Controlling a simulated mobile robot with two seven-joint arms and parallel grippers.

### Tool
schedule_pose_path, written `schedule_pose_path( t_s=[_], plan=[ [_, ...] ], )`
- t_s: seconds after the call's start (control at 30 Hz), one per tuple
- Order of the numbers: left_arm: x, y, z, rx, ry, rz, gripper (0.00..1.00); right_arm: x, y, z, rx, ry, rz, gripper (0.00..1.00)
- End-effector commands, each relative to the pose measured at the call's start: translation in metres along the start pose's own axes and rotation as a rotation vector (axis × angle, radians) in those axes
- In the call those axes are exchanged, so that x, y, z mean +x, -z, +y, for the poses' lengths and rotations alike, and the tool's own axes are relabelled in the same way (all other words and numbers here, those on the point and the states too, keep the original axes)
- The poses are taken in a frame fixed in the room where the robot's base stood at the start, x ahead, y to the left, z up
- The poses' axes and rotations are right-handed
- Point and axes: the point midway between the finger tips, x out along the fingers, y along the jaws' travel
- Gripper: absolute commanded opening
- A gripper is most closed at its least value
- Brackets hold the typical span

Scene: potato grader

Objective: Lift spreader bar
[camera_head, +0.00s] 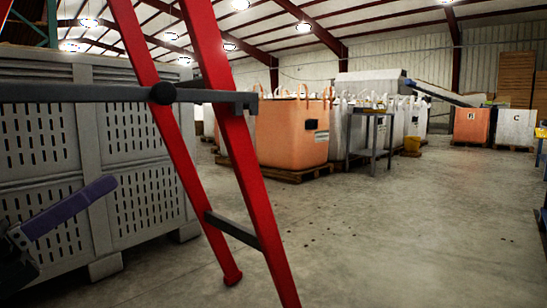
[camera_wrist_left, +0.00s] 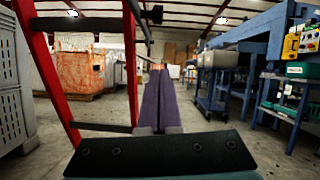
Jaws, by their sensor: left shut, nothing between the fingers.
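The dark grey spreader bar (camera_head: 90,93) runs level across the upper left of the head view. It passes a round black joint on the red legs of a stand (camera_head: 240,165) and ends in a short downturned tip. My left gripper (camera_head: 110,184), with purple fingers, is shut and empty. In the head view it appears below the bar and apart from it, pointing up to the right. In the left wrist view the closed fingers (camera_wrist_left: 159,75) point ahead beside a red leg (camera_wrist_left: 130,65). My right gripper is not in view.
A grey slotted bin (camera_head: 140,135) stands behind the legs at left. A lower dark rung (camera_head: 232,230) joins the red legs. Blue benches (camera_wrist_left: 245,85) line the wrist view's right. The concrete floor at right is mostly clear.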

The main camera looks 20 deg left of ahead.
Motion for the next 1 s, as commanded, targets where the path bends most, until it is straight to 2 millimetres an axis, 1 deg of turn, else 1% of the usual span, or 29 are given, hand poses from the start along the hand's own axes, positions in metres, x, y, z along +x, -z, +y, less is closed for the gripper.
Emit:
schedule_pose_path(
  t_s=[0.03, 0.4, 0.57, 0.67, 1.0],
  plan=[
    [-0.003, 0.004, 0.001, 0.016, 0.008, -0.004, 0.0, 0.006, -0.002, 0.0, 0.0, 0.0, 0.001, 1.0],
    [-0.003, 0.002, 0.0, 0.029, 0.016, -0.01, 0.0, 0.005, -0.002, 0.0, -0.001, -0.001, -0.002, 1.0],
    [0.006, 0.002, -0.001, 0.028, 0.016, -0.011, 0.0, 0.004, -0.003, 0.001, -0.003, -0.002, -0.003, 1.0],
    [0.02, 0.001, -0.001, 0.029, 0.018, -0.012, 0.0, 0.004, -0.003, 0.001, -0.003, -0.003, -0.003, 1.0],
    [0.092, 0.0, -0.002, 0.03, 0.018, -0.014, 0.0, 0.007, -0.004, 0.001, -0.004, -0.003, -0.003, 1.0]
  ],
)
